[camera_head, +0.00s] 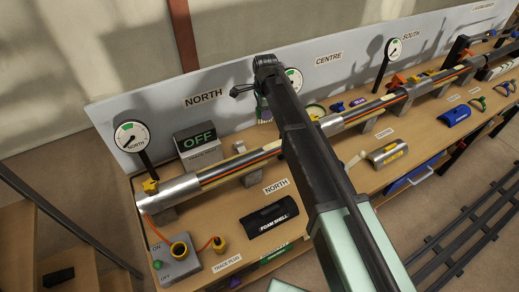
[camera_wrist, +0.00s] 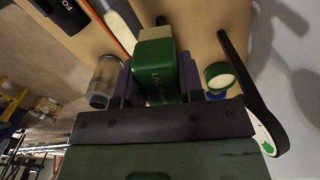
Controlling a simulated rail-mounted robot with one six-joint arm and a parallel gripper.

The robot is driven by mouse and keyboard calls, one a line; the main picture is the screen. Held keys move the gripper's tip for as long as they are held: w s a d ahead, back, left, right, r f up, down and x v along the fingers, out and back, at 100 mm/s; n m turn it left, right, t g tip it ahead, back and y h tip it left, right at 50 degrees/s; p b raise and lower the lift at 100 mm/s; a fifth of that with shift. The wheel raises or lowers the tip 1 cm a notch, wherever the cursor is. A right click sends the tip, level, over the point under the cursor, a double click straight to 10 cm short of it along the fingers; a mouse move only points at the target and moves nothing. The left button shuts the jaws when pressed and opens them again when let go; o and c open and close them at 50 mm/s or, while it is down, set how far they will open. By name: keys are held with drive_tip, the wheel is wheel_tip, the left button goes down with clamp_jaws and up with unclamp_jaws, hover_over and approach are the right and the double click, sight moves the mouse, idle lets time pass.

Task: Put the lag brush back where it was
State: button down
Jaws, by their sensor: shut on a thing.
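In the head view my gripper (camera_head: 262,98) is over the back of the bench, between the NORTH and CENTRE signs. A small part of the brush (camera_head: 264,114) shows below it, and my arm hides much of the area there. I cannot tell whether the brush touches the bench.
A gauge on a black post (camera_wrist: 262,110) is close on the right. The silver pipe (camera_head: 235,165) runs along the bench (camera_head: 240,205). The black foam shell (camera_head: 270,216) lies in front.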

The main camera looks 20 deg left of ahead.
drive_tip(key=w+a+f+n+b, duration=0.2)
drive_tip(key=w+a+f+n, duration=0.1)
drive_tip(key=w, duration=0.5)
wheel_tip(320, 180, down, 20)
drive_tip(key=b, duration=2)
drive_tip(key=shift+a+f, duration=0.1)
drive_tip(key=shift+a, duration=0.05)
drive_tip(key=shift+r, duration=0.35)
drive_tip(key=shift+f, duration=0.25)
drive_tip(key=c, duration=0.7)
unclamp_jaws()
drive_tip(key=shift+c, duration=0.2)
wheel_tip(320, 180, up, 12)
drive_tip(key=p, duration=1.2)
drive_tip(key=shift+r, duration=0.25)
